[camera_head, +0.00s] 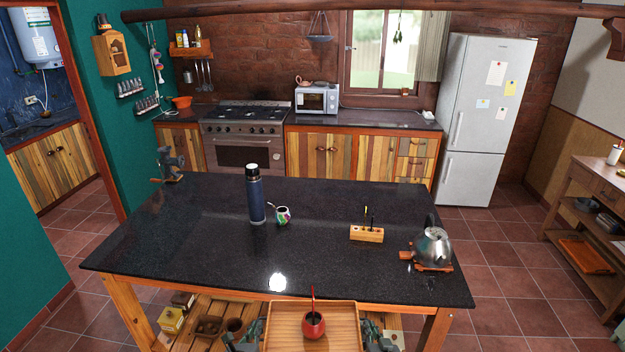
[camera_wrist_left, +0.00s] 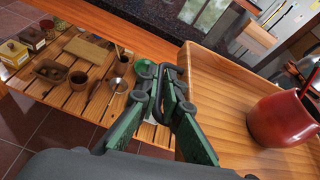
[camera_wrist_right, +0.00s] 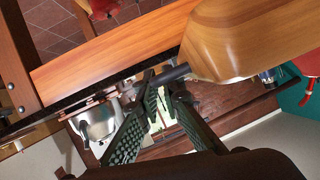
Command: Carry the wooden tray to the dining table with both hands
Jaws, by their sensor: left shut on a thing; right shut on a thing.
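The wooden tray (camera_head: 285,318) is at the bottom middle of the head view, in front of the near edge of the dark-topped table (camera_head: 335,268). A round red pot (camera_head: 313,325) with a red stick or straw stands upright on it. My left gripper (camera_head: 254,334) is shut on the tray's left side. The left wrist view shows its green fingers (camera_wrist_left: 168,75) beside the tray wall (camera_wrist_left: 225,85). My right gripper (camera_head: 378,334) is shut on the tray's right side. The right wrist view shows its fingers (camera_wrist_right: 165,85) at a dark handle by the tray (camera_wrist_right: 255,40).
A blue flask (camera_head: 255,198), a small mate cup (camera_head: 283,215), a wooden holder (camera_head: 367,233) and a kettle (camera_head: 433,247) stand on the table. The table's near middle is clear. A slatted lower shelf (camera_wrist_left: 75,95) with bowls and boxes lies below it.

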